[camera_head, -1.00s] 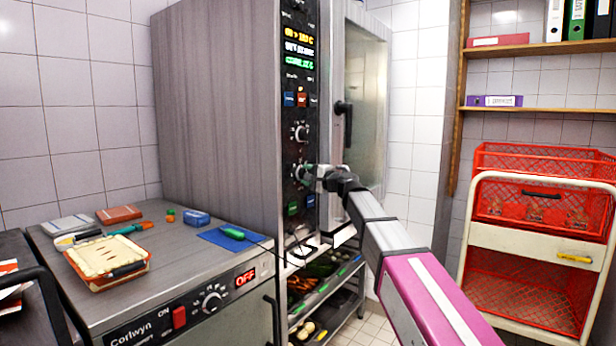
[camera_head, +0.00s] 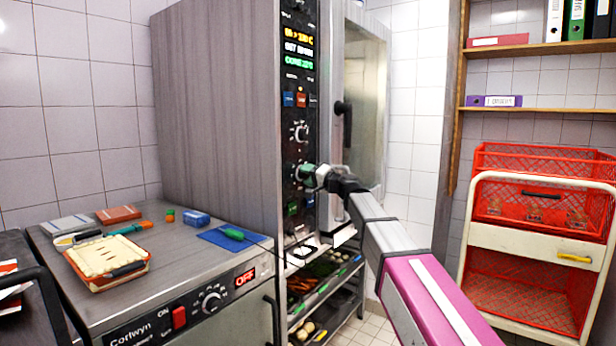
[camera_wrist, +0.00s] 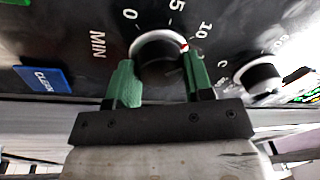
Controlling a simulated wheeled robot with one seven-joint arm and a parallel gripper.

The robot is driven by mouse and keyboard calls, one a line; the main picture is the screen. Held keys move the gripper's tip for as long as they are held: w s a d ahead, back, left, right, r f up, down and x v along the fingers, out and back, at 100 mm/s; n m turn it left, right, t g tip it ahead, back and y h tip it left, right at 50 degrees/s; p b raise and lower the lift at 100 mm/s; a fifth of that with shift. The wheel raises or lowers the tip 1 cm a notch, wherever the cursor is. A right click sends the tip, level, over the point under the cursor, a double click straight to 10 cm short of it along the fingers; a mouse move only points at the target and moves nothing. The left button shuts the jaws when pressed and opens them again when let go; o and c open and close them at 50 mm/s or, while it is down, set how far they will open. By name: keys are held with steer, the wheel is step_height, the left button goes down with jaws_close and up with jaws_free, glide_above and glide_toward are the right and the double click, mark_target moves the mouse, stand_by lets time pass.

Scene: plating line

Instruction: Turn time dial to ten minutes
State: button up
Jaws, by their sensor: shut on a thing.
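The time dial (camera_wrist: 158,46) is a round knob with a pale rim, on a black panel marked MIN with 0, 5 and 10 around it. In the head view my gripper (camera_head: 308,175) is at the lower knob of the oven's control panel (camera_head: 294,226) and mostly hides the dial.
Another dial (camera_wrist: 262,78) sits to the right in the wrist view, and a blue button (camera_wrist: 44,79) to the left. In the head view, another knob (camera_head: 300,132) is above my gripper. The oven door handle (camera_head: 344,109) is just right of the panel.

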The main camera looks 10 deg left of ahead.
steer(key=o, duration=0.9)
steer(key=v, duration=1)
steer(key=shift+s+d, duration=0.2)
steer(key=shift+d, duration=0.15)
steer(key=s+d+f+g+h, duration=0.1)
steer(key=s+d+f+h, duration=0.3)
steer(key=f, duration=0.7)
steer(key=d+f+g+h, duration=0.1)
steer(key=d+f+h, duration=0.1)
steer(key=d+f, duration=0.65)
steer(key=s+d+f+g+h, duration=0.1)
steer(key=s+d+f+h, duration=0.15)
steer(key=f, duration=1.15)
steer(key=s+d+f+g+h, duration=0.1)
steer(key=s+d+f+h, duration=0.2)
steer(key=d+f, duration=0.3)
steer(key=s+d+f+g+h, duration=0.2)
steer(key=s+d+f+h, duration=0.1)
steer(key=s+d+f, duration=0.3)
steer(key=s+d+f+g+h, duration=0.2)
steer(key=s+d+f+h, duration=0.1)
steer(key=d+f, duration=0.3)
steer(key=shift+s+d+f, duration=0.15)
steer(key=shift+s+d, duration=0.75)
steer(key=shift+d, duration=0.05)
